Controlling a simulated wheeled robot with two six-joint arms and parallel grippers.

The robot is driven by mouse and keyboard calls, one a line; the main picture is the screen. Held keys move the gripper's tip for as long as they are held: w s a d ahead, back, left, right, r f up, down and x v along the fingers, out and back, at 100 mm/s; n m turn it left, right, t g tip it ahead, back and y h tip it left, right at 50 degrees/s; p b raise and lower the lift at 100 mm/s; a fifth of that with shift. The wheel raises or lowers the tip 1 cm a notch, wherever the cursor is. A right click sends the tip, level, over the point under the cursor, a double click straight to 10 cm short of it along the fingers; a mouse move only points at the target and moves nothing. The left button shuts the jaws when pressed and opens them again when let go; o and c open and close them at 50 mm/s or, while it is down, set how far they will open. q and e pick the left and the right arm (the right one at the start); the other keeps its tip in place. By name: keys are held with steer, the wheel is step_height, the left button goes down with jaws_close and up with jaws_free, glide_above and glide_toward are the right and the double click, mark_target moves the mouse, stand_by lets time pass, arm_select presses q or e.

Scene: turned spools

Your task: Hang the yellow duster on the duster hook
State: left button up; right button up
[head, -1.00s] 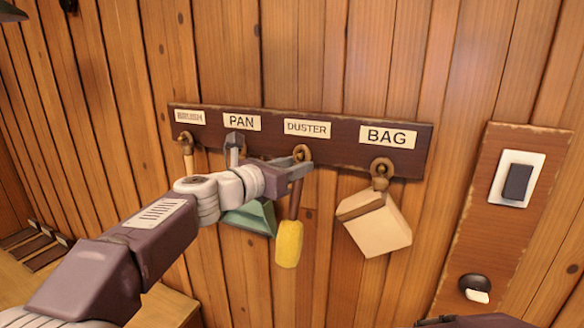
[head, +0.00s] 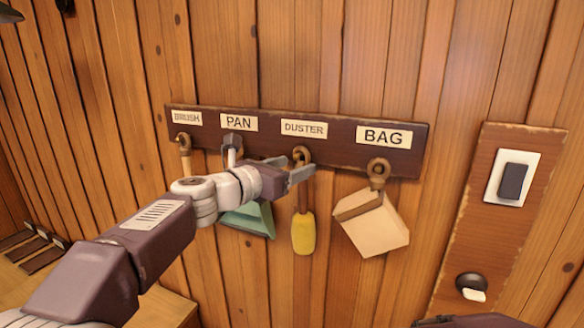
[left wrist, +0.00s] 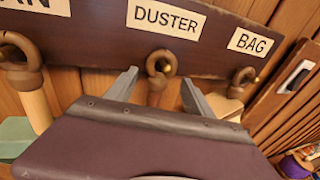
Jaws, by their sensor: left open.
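The yellow duster (head: 304,233) hangs from the hook under the DUSTER label (head: 304,129), its brown handle up and its yellow head down against the wall. The duster hook (head: 302,154) is a brown ring on the dark board; it also shows in the left wrist view (left wrist: 160,66). My left gripper (head: 293,168) is open, with its fingers on either side of the handle just below the hook. In the left wrist view the handle (left wrist: 154,98) stands between the two fingers (left wrist: 158,92), with gaps beside it. My right gripper is not in view.
The dark hook board (head: 340,151) also bears a brush at the left, a green pan (head: 248,219) and a beige bag (head: 372,226). A switch panel (head: 505,200) is at the right. The wooden wall below the duster is clear.

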arm_select(q)
steer(key=f+b+v, duration=0.1)
steer(key=b+v, duration=0.2)
steer(key=v, duration=0.5)
steer(key=s+a+f+m+g+y+b, duration=0.1)
steer(key=s+f+m+g+y+b, duration=0.15)
steer(key=f, duration=1.35)
steer(key=s+a+f+m+g+y+b, duration=0.1)
steer(key=s+f+m+g+b, duration=0.25)
steer(key=f, duration=1.25)
steer(key=s+a+f+m+g+y, duration=0.2)
steer(key=s+a+f+m, duration=0.1)
steer(key=s+f+m, duration=0.2)
steer(key=s+a+f+m+g+y+b, duration=0.1)
steer(key=s+a+f+m, duration=0.3)
steer(key=f+m, duration=0.4)
steer(key=s+a+f+m+g+y+b, duration=0.1)
steer(key=s+a+f+m+g+y, duration=0.2)
steer(key=s+f+m, duration=0.3)
steer(key=f+m, duration=0.1)
steer(key=m, duration=0.2)
steer(key=shift+s+a, duration=0.15)
steer(key=shift+a, duration=0.25)
steer(key=shift+f+y, duration=0.1)
steer(key=shift+y, duration=0.15)
